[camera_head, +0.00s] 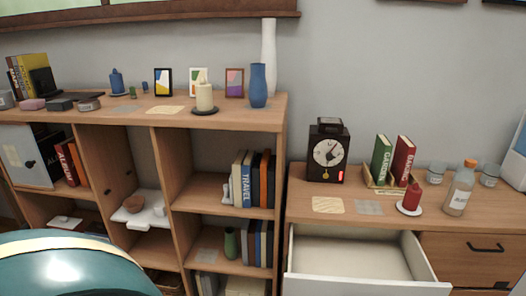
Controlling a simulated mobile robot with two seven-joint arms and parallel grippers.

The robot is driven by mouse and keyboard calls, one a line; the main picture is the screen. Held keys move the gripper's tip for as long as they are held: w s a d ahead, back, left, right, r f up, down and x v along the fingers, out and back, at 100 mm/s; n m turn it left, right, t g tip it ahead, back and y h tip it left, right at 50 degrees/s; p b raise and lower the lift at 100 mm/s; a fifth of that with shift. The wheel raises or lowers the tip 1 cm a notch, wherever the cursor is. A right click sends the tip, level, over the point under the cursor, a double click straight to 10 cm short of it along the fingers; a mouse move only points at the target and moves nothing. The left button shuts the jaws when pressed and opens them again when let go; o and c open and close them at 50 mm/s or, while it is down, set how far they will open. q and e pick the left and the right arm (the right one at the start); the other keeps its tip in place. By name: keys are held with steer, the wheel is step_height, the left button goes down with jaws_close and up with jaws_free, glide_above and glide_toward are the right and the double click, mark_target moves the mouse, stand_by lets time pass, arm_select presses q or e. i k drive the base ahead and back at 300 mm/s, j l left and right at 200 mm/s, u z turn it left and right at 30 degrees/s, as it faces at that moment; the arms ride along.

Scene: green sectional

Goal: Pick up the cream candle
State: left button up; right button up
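The cream candle (204,97) stands upright on a dark round holder (204,111) on top of the wooden shelf unit, near its right end. Neither of my grippers shows in the head view.
A blue vase (258,86), a tall white vase (269,60) and small picture frames (235,83) stand close to the candle. A lower cabinet (390,212) to the right bears a clock (328,152) and a red candle (411,196). Its white drawer (355,262) is pulled open.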

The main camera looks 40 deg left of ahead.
mark_target(203, 93)
steer(key=k+j+u, duration=0.1)
steer(key=u, duration=1.5)
steer(key=i+j+z, duration=0.6)
steer(key=j, duration=0.25)
steer(key=i, duration=0.1)
